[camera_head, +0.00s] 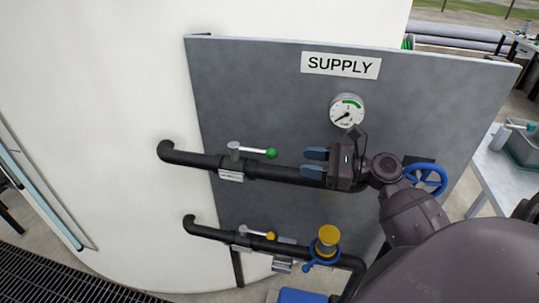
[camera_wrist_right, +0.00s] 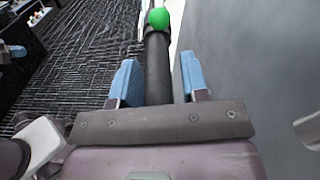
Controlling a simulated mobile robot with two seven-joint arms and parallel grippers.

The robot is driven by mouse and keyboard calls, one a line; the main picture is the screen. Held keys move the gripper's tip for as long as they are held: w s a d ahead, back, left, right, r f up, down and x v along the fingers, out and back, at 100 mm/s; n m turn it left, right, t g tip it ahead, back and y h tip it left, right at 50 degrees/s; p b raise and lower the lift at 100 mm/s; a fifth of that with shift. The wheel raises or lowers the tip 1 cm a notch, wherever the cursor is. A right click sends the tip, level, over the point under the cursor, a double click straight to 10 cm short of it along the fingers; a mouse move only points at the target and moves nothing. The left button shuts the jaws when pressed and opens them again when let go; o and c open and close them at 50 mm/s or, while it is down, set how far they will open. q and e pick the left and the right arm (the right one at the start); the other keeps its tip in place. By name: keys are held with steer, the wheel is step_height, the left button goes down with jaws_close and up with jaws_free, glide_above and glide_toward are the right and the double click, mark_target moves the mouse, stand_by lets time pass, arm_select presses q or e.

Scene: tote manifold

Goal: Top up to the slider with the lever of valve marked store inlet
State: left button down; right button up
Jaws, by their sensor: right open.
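In the head view the upper black pipe carries a valve with a grey lever ending in a green knob (camera_head: 271,153). The lever lies along the pipe, pointing right. Its plate (camera_head: 231,176) is too small to read. The lower pipe's valve has a lever with a yellow knob (camera_head: 270,236), also along its pipe; its plate (camera_head: 241,248) is unreadable too. My right gripper (camera_head: 314,163) is open, right of the green knob and apart from it. In the right wrist view the green knob (camera_wrist_right: 158,17) lies beyond the blue fingertips (camera_wrist_right: 159,80). No slider can be made out.
A grey panel (camera_head: 270,75) marked SUPPLY carries a round gauge (camera_head: 346,111). A blue handwheel (camera_head: 427,179) is behind my right wrist. A yellow-topped fitting (camera_head: 327,240) stands on the lower pipe. A white tank (camera_head: 95,90) with a long bluish strip (camera_head: 40,190) is at left.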

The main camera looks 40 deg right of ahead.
mark_target(267, 153)
steer(key=shift+y, duration=0.3)
steer(key=x, duration=0.7)
steer(key=r+x, duration=0.1)
steer(key=x, duration=0.2)
steer(key=shift+w+a+p, duration=0.2)
steer(key=shift+w+p, duration=0.05)
steer(key=shift+p, duration=0.1)
steer(key=shift+c, duration=0.3)
jaws_close()
